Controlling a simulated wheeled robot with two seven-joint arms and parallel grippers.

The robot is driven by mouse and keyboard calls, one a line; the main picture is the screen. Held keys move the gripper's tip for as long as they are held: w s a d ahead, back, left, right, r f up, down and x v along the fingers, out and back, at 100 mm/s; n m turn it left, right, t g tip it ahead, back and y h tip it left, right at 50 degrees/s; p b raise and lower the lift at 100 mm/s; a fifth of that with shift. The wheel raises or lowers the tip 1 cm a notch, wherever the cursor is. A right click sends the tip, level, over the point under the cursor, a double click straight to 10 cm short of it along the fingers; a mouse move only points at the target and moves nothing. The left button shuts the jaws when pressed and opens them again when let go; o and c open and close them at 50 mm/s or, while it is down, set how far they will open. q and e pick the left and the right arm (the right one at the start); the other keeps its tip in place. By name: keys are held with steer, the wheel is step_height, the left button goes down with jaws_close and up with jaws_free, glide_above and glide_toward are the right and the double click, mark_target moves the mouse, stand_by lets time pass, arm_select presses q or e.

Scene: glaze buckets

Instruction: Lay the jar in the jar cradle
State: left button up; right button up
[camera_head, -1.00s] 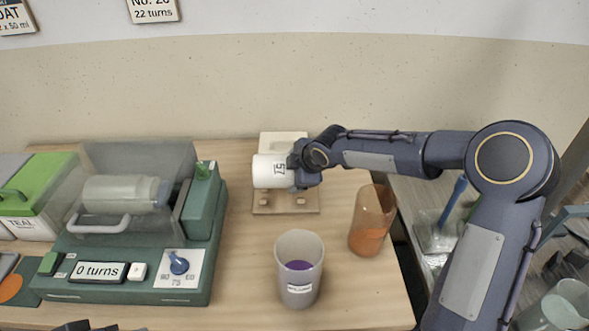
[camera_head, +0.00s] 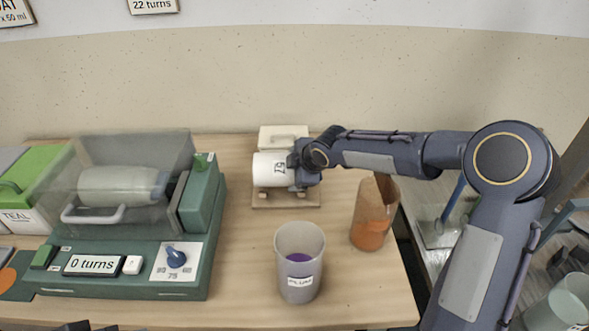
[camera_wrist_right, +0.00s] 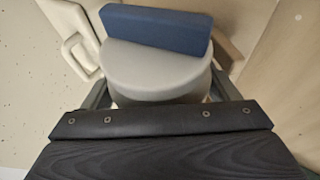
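The white jar (camera_head: 268,170), marked 57, lies on its side in the head view. My right gripper (camera_head: 298,170) is shut on its right end. The jar is over the wooden jar cradle (camera_head: 262,203), whose front edge and two pegs show below it; I cannot tell whether the jar touches it. In the right wrist view the jar's round grey end (camera_wrist_right: 155,70), with a blue bar across it, sits between the fingers (camera_wrist_right: 158,92). Of my left gripper, at most dark bits show at the bottom edge of the head view.
A green machine (camera_head: 130,265) with a clear cover stands at left. A plum cup (camera_head: 299,285) and an orange cup (camera_head: 372,225) stand at front and right. A pale box with a handle (camera_head: 283,135) is behind the jar. Open tabletop lies between machine and cradle.

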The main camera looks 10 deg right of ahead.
steer(key=o, duration=0.3)
steer(key=shift+s+f, duration=0.3)
steer(key=shift+f, duration=0.4)
steer(key=shift+d+f, duration=0.1)
steer(key=shift+f, duration=0.1)
steer(key=shift+s+d+r, duration=0.1)
steer(key=shift+s+r, duration=0.05)
steer(key=shift+r, duration=0.3)
steer(key=s+d+r+m+h+p, duration=0.1)
steer(key=s+d+r+m+p, duration=0.35)
steer(key=s+r, duration=0.75)
steer(key=s+m+p, duration=0.1)
steer(key=s+m, duration=0.3)
steer(key=s, duration=0.4)
steer(key=s+r+m+g+y+p, duration=0.1)
steer(key=s+m+p, duration=0.1)
steer(key=s+m, duration=0.3)
steer(key=s+d+m+y+p, duration=0.1)
steer(key=s+m, duration=0.4)
steer(key=s, duration=0.6)
steer(key=shift+s+r+g, duration=0.2)
steer(key=shift+r+g, duration=0.1)
steer(key=shift+g, duration=0.1)
